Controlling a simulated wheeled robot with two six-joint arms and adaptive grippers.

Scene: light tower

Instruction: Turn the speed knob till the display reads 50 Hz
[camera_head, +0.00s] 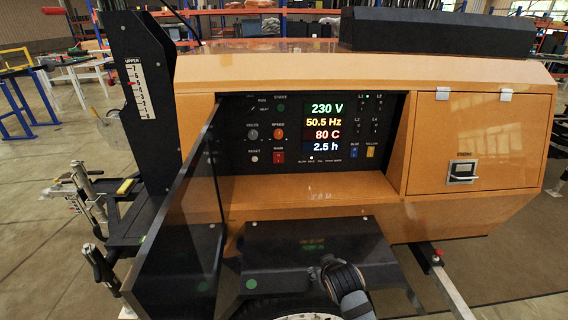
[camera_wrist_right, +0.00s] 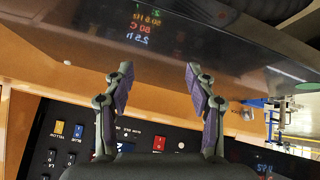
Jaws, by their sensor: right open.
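The speed knob (camera_head: 278,134) is a small round orange-red knob under the label SPEED on the black control panel (camera_head: 236,160). To its right, the display (camera_head: 323,122) reads 230 V, 50.5 Hz, 80 C and 2.5 h. My right gripper (camera_wrist_right: 158,75) is open and empty in the right wrist view, with its fingers spread apart. In the head view my right arm stands low in front of the panel, apart from the knob; its fingers are not clear there. I cannot make out the speed knob in the right wrist view. My left gripper is not in view.
A dark glossy door (camera_head: 180,215) stands open left of the panel. A dark fender (camera_head: 315,250) juts out below it; its surface reflects the display. The grey volts knob (camera_head: 252,134) and red main switch (camera_head: 278,156) sit close to the speed knob.

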